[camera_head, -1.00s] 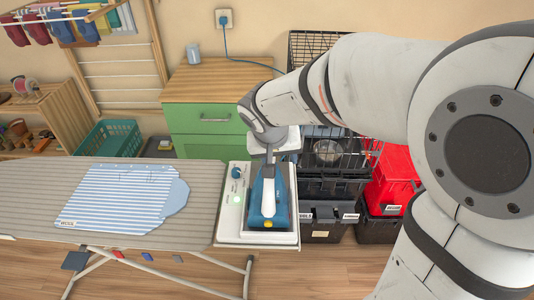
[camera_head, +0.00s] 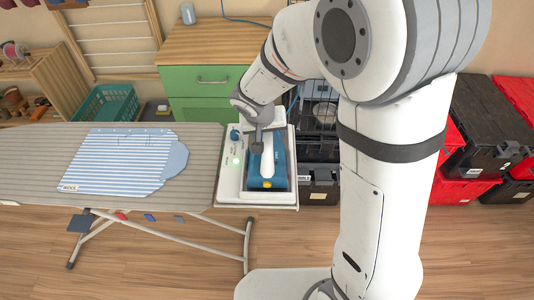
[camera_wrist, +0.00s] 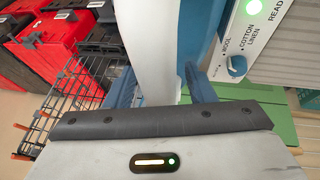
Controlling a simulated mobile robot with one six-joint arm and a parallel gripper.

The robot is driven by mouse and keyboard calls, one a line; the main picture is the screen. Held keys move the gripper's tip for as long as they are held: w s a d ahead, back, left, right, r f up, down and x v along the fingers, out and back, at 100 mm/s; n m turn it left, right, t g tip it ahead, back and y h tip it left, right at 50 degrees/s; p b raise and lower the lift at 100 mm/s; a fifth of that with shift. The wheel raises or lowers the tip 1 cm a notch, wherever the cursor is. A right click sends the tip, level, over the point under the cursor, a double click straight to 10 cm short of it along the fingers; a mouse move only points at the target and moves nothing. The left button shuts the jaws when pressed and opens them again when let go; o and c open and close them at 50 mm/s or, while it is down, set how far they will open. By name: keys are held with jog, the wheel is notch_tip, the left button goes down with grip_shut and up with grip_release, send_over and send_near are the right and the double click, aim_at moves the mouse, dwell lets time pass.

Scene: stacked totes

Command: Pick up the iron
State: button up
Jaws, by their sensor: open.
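The iron (camera_head: 278,172) has a blue body and a white handle. It rests on the white station (camera_head: 228,185) at the right end of the ironing board (camera_head: 40,145). My gripper (camera_head: 257,147) is open at the back end of the handle. In the wrist view the white handle (camera_wrist: 150,45) runs between my two open fingers (camera_wrist: 162,88), one on each side. I cannot tell whether either finger touches it. Part of the blue body (camera_wrist: 203,25) shows beside the handle. My wrist hides the iron's rear.
A striped blue shirt (camera_head: 115,160) lies on the board. A green cabinet (camera_head: 205,90) stands behind the station. Black and red totes (camera_head: 485,130) are stacked at the right, and a wire basket (camera_wrist: 75,85) is close by. A teal basket (camera_head: 105,105) is at the back left.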

jog(key=shift+c, duration=0.2)
grip_shut()
jog(key=shift+w+r, duration=0.1)
jog(key=shift+r, duration=0.05)
dwell(0.9)
